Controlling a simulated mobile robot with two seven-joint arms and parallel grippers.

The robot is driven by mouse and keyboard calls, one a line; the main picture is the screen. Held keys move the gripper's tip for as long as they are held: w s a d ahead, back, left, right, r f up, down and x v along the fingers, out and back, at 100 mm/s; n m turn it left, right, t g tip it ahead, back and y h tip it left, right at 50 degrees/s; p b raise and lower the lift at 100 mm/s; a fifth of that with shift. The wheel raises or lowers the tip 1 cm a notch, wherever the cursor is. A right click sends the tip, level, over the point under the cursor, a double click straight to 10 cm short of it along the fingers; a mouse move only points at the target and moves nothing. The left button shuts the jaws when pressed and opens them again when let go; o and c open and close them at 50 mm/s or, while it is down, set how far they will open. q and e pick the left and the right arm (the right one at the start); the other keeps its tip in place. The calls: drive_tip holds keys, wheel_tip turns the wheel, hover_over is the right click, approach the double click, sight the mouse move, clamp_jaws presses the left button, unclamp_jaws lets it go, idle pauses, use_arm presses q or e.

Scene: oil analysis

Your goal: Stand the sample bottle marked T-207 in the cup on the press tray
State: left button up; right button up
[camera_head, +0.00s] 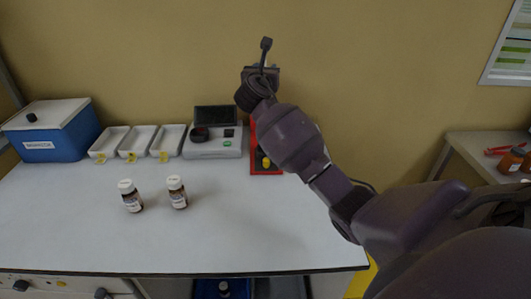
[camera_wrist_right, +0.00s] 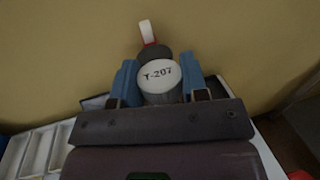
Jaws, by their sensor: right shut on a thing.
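The sample bottle marked T-207 (camera_wrist_right: 160,77) shows its white lid from above in the right wrist view. My right gripper (camera_wrist_right: 158,84) is shut on it, with one blue finger on each side. In the head view my right arm reaches over the back of the table, and its fingers and the bottle cannot be made out there. A red-framed device (camera_head: 254,150), perhaps the press, stands at the table's back edge, mostly hidden behind my arm. The cup and the press tray cannot be made out. My left gripper is not in view.
Two brown bottles with white lids (camera_head: 131,196) (camera_head: 177,192) stand mid-table. A blue box (camera_head: 52,145), white trays (camera_head: 139,140) and a grey instrument (camera_head: 214,146) line the back. The front middle of the table is clear. More bottles (camera_head: 511,161) stand on a right-hand bench.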

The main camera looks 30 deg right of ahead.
drive_tip(key=shift+w+d+f, duration=0.1)
drive_tip(key=shift+d+f, duration=0.05)
drive_tip(key=shift+f, duration=0.15)
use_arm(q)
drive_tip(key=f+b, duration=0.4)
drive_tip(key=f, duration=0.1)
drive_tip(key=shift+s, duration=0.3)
use_arm(e)
wheel_tip(320, 180, down, 19)
drive_tip(key=shift+f, duration=0.2)
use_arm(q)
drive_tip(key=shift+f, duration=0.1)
use_arm(e)
drive_tip(key=shift+f, duration=0.1)
